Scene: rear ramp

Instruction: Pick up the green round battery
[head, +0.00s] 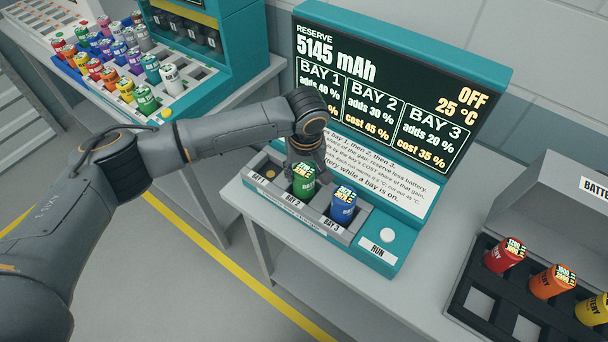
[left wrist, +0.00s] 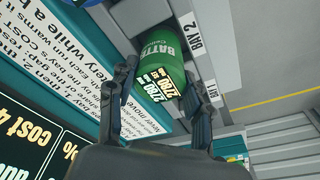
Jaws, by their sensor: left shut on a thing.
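The green round battery (head: 303,182) stands in bay 2 of the teal charging station (head: 405,245). In the left wrist view the green battery (left wrist: 158,60) is between the two fingers, with its label end facing me. My left gripper (head: 304,160) reaches down over it from behind, shut on the battery; the arm partly hides the grip in the head view. My left gripper also shows in the left wrist view (left wrist: 162,88). I cannot tell whether the battery is lifted. My right gripper is not in view.
A blue battery (head: 343,205) stands close by in bay 3. Bay 1 (head: 268,173) looks empty. A white RUN button (head: 388,235) is at right. The station's screen (head: 385,95) rises behind. A black crate (head: 470,295) holds batteries at right; a rack (head: 190,90) with several batteries stands at left.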

